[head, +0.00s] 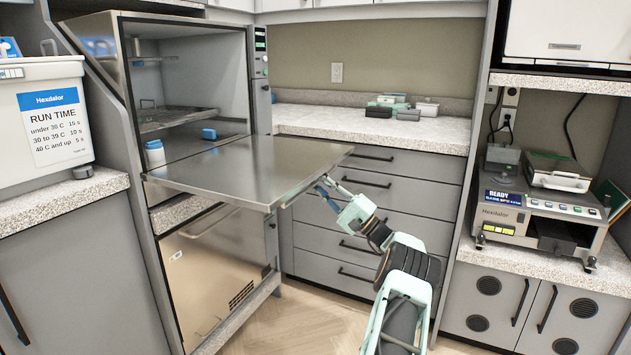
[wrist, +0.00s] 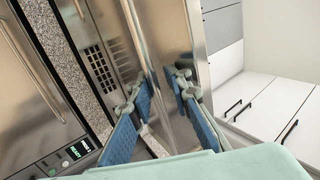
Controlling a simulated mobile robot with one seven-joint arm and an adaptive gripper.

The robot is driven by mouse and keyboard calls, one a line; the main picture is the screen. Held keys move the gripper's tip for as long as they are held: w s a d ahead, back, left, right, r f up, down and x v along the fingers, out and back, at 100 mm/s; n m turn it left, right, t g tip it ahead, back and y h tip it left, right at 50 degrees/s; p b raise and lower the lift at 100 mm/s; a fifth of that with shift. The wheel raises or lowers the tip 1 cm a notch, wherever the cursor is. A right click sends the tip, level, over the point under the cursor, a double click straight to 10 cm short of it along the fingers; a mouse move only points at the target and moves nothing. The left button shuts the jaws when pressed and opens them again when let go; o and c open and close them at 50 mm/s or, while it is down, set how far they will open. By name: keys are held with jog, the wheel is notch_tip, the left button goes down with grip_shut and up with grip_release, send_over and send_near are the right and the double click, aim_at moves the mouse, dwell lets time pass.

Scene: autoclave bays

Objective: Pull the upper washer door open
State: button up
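The upper washer door (head: 255,172) is a flat steel panel folded down to about level, and the upper chamber stands open behind it. My gripper (head: 328,192) is at the door's right front corner, just beside or under its edge. In the wrist view my gripper (wrist: 157,88) has its two blue-padded fingers spread apart.
The lower washer door (head: 220,262) is shut below. A blue-capped bottle (head: 154,153) and a wire rack (head: 180,117) show in the open chamber. Grey drawers (head: 395,195) stand behind my arm. Floor is clear in front.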

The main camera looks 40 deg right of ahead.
jog(key=shift+w+a, duration=0.1)
dwell(0.5)
jog(key=v, duration=1.2)
